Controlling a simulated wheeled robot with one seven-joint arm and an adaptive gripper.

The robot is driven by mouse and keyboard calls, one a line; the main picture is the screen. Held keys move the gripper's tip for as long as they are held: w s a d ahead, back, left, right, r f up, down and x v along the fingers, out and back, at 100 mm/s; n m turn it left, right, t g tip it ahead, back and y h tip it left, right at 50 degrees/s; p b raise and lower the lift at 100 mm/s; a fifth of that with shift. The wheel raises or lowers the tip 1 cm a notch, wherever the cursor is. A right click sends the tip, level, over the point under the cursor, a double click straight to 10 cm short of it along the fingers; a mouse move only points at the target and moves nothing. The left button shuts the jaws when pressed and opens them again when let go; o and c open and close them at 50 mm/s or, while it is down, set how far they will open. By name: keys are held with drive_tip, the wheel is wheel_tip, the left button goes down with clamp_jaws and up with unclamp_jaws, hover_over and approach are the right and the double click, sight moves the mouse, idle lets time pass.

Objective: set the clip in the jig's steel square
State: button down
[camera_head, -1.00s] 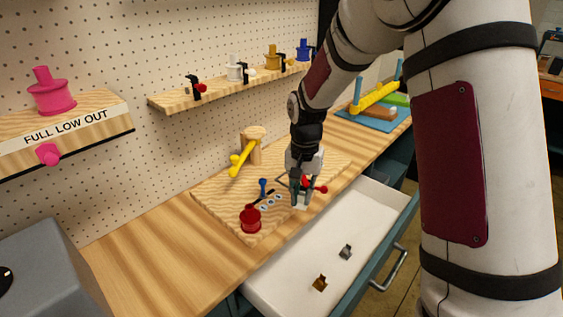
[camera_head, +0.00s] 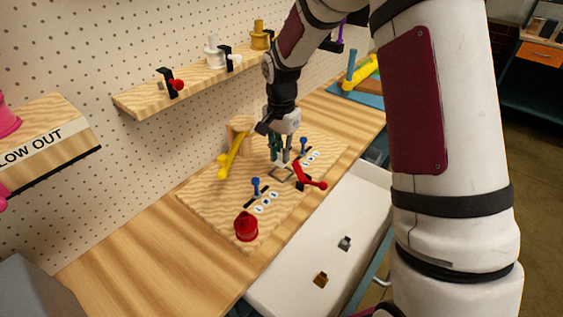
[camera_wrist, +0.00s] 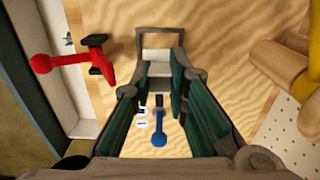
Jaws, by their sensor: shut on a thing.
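My gripper (camera_head: 280,160) points down over the jig board (camera_head: 215,200), above or just beside the steel square (camera_head: 281,174). In the wrist view, the fingers (camera_wrist: 158,82) are shut on a small pale grey clip (camera_wrist: 158,85). The steel square (camera_wrist: 160,38) shows there just beyond the fingertips, as a dark outline on the wood. The clip appears beside the square's near side rather than centred in it; its height above the board I cannot tell. In the head view, the fingers mostly hide the clip.
A red lever (camera_head: 310,177) stands close right of the square. A yellow lever (camera_head: 234,155) on a wooden post is to the left. Blue-knobbed levers (camera_head: 256,187) and a red spool (camera_head: 246,228) are on the board. The open drawer (camera_head: 290,275) holds a grey clip (camera_head: 344,243) and a brown clip (camera_head: 320,280).

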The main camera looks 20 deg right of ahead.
drive_tip(key=shift+f, duration=1.9)
drive_tip(key=shift+f, duration=0.1)
drive_tip(key=c, duration=1.9)
unclamp_jaws()
drive_tip(key=shift+o, duration=0.4)
